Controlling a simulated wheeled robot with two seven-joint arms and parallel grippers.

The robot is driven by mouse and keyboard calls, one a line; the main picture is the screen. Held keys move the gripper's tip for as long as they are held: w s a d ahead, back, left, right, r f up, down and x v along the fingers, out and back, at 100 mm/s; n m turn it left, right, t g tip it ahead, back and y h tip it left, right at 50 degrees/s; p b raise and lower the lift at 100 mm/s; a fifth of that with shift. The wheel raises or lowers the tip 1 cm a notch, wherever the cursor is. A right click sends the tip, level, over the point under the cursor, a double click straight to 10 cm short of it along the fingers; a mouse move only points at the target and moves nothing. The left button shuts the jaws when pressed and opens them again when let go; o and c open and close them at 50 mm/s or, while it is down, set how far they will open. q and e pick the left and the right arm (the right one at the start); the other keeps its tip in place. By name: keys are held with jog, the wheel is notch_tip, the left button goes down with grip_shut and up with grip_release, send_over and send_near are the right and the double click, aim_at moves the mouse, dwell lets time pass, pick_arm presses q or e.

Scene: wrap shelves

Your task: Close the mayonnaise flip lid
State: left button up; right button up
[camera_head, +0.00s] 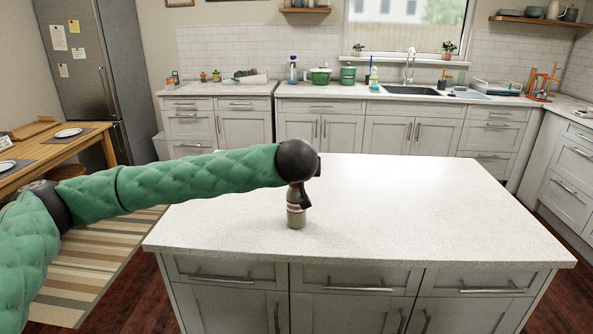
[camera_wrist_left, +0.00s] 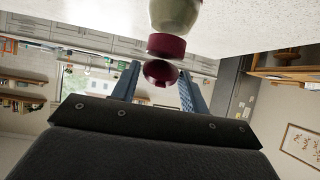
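The mayonnaise bottle (camera_head: 296,215) stands upright on the island countertop, pale with a red-marked label. In the left wrist view, which is upside down, its pale body (camera_wrist_left: 175,14) has a dark red cap (camera_wrist_left: 166,45) and a round flip lid (camera_wrist_left: 160,72) that stands swung open. My left gripper (camera_head: 303,192) is at the top of the bottle and hides its cap in the head view. In the wrist view, the left gripper's blue fingers (camera_wrist_left: 158,80) are apart, one on each side of the lid. I cannot tell whether they touch it. My right gripper is not in view.
The white island countertop (camera_head: 420,205) is otherwise clear, with free room right of and behind the bottle. A back counter holds a sink (camera_head: 412,91), green pots (camera_head: 320,76) and bottles. A wooden table (camera_head: 85,155) with plates stands at the left.

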pick_arm(q)
jog(key=shift+o, duration=1.3)
jog(key=shift+s+r, duration=0.25)
jog(key=shift+s, duration=0.2)
jog(key=b+v, duration=0.2)
jog(key=v, duration=0.4)
jog(key=shift+s+r, duration=0.2)
jog(key=shift+s, duration=0.1)
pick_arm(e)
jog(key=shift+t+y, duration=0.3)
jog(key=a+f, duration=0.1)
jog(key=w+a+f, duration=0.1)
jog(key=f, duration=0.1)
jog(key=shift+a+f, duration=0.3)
pick_arm(q)
jog(key=shift+c, duration=0.2)
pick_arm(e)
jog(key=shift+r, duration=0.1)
